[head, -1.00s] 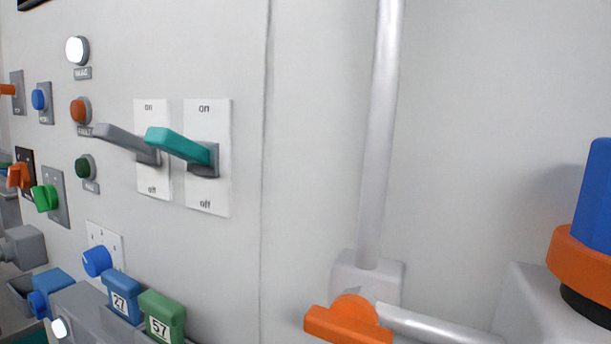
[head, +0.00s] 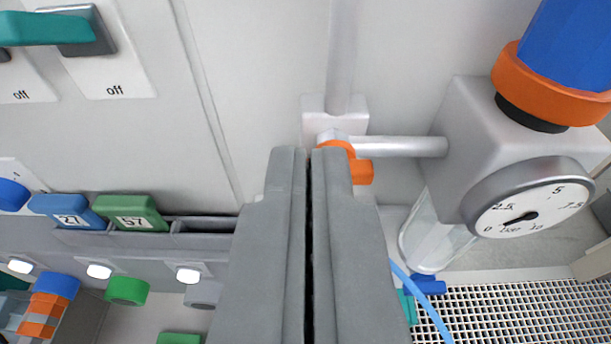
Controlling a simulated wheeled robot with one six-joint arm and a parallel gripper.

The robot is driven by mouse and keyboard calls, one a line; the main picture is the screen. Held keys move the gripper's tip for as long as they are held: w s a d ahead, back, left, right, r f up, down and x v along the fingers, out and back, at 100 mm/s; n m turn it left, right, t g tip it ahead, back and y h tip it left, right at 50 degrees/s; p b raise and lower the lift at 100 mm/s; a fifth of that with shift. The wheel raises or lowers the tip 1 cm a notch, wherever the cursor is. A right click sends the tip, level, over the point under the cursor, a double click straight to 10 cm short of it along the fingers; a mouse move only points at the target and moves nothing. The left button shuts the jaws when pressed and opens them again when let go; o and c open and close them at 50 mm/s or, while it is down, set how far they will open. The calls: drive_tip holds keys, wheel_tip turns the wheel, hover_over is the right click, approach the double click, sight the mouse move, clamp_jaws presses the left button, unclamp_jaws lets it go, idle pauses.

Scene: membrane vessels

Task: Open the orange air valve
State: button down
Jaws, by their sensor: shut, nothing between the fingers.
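The orange air valve handle (head: 361,168) is on a white fitting (head: 318,118) where a vertical pipe meets a horizontal one. Only the upper and right part of the handle shows; my gripper hides the rest. My gripper (head: 308,152) is shut and empty, its two grey fingers side by side. In the picture its tips overlap the handle's left part; I cannot tell whether they touch it. A round pressure gauge (head: 530,210) sits to the right, its needle near the low end of the scale.
A grey filter block (head: 465,115) with a blue and orange knob (head: 560,75) stands right of the valve. A teal switch lever (head: 45,30) is at upper left. Blue 27 (head: 65,208) and green 57 (head: 130,210) tags sit in a rail at left. A metal grid (head: 520,310) lies at lower right.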

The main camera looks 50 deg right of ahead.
drive_tip(key=shift+w+d+f, duration=0.65)
drive_tip(key=shift+d+f, duration=0.2)
drive_tip(key=shift+f, duration=0.1)
drive_tip(key=shift+w+d+f, duration=0.7)
drive_tip(key=shift+d+f, duration=0.2)
drive_tip(key=shift+f, duration=0.05)
drive_tip(key=shift+w+d+f, duration=0.65)
drive_tip(key=shift+d+f, duration=0.2)
drive_tip(key=shift+f, duration=0.1)
